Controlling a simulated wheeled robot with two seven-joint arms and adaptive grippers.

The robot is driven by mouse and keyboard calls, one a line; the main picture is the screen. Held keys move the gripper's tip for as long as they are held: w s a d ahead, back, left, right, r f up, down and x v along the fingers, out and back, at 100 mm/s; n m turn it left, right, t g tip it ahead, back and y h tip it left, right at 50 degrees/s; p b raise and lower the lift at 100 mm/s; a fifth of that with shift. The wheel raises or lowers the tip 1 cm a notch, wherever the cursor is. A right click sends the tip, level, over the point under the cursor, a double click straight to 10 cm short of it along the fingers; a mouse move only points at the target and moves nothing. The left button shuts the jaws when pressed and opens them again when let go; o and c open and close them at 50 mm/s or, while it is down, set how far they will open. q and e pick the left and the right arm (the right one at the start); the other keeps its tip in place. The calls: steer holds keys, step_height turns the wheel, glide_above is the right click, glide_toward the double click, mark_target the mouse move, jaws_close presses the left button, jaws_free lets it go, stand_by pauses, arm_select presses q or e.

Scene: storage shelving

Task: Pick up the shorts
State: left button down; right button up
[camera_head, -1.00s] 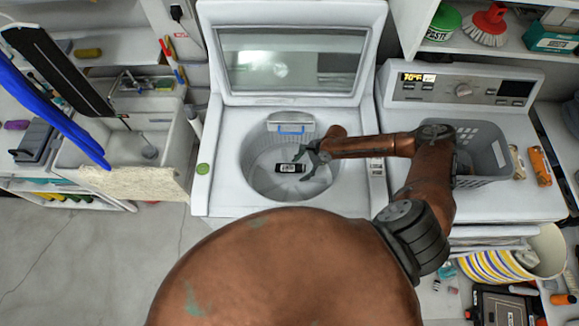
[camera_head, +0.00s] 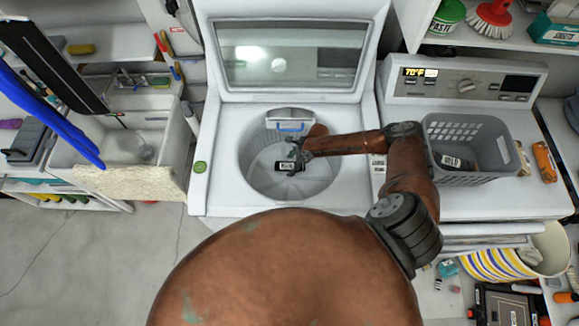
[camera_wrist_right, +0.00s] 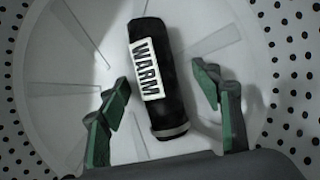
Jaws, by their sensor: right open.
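I cannot make out any shorts in either view. In the open top-load washer (camera_head: 215,185), a black cylinder with a white WARM label (camera_wrist_right: 158,80) lies at the bottom of the drum; it also shows in the head view (camera_head: 290,166). My right gripper (camera_wrist_right: 162,86) is open inside the drum, with its green-padded fingers on either side of the cylinder and not closed on it. In the head view, the right gripper (camera_head: 288,160) partly overlaps the cylinder. My left gripper is not in view.
The raised lid (camera_head: 290,60) stands behind the drum opening. A grey basket (camera_head: 470,177) holding a dark labelled item (camera_head: 455,163) sits on the machine to the right. A sink (camera_head: 125,150) is at the left. A striped basket (camera_head: 500,265) is at lower right.

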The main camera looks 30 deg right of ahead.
steer(key=shift+w+a+f, duration=0.1)
steer(key=shift+f, duration=0.15)
steer(key=shift+c, duration=0.4)
steer(key=c, duration=1.3)
